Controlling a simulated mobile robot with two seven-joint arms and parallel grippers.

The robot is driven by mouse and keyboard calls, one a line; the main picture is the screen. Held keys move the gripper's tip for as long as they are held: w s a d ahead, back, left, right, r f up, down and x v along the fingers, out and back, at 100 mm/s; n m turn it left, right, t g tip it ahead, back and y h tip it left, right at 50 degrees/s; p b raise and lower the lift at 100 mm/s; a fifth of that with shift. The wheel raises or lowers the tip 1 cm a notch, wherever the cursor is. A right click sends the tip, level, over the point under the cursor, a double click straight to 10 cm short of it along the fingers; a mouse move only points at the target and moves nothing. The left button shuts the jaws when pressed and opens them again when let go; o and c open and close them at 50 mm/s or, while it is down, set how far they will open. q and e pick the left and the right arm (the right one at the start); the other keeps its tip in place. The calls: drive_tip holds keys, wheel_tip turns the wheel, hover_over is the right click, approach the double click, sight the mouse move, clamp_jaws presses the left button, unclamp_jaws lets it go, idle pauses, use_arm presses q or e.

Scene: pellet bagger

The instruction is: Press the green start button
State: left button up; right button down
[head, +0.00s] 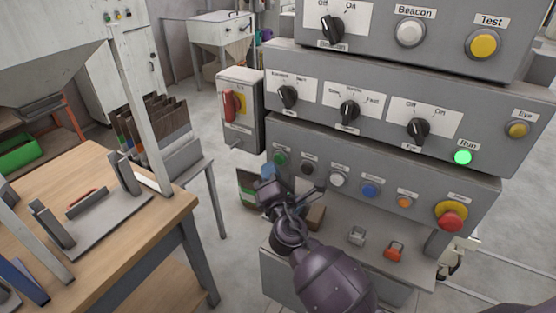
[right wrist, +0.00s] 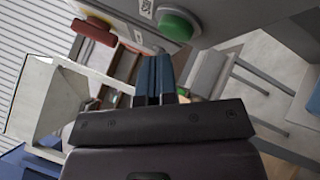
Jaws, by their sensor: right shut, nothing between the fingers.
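The green start button (head: 280,158) is at the left end of the lower button row on the grey control panel (head: 478,188). In the right wrist view the green button (right wrist: 178,25) shows large near the top, above and slightly right of the fingertips. My right gripper (head: 268,173) is just below the button in the head view. Its fingers (right wrist: 155,72) are shut together and empty. A gap shows between fingertips and button in the wrist view; I see no contact. My left gripper is not in view.
Black, white, blue and orange buttons and a red emergency stop (head: 451,217) continue the row. A green Run light (head: 462,157) glows above. A red-handled switch box (head: 240,115) stands left of the panel. A wooden table (head: 130,222) stands further left.

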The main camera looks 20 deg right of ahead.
drive_tip(key=s+a, duration=0.3)
drive_tip(key=a, duration=0.1)
drive_tip(key=shift+s+a, duration=0.35)
drive_tip(key=shift+a, duration=0.05)
idle(0.4)
drive_tip(key=s+d+f+m+g+y, duration=0.2)
drive_tip(key=s+d+f+m+g, duration=0.15)
drive_tip(key=f+m, duration=0.45)
drive_tip(key=s+d+f+m+g+y, duration=0.2)
drive_tip(key=s+f+m, duration=0.3)
drive_tip(key=m, duration=0.5)
drive_tip(key=s+d+f+m+g, duration=0.1)
drive_tip(key=s+d+f, duration=0.1)
drive_tip(key=s, duration=0.3)
drive_tip(key=s+d+f+m+g+h, duration=0.1)
drive_tip(key=s+d+f, duration=0.2)
drive_tip(key=s+f, duration=0.2)
drive_tip(key=s+d+f+m+g, duration=0.1)
drive_tip(key=s+d+f+g, duration=0.1)
drive_tip(key=s, duration=0.5)
drive_tip(key=shift+d+f+m, duration=0.25)
drive_tip(key=shift+f+m, duration=0.15)
drive_tip(key=shift+f, duration=0.45)
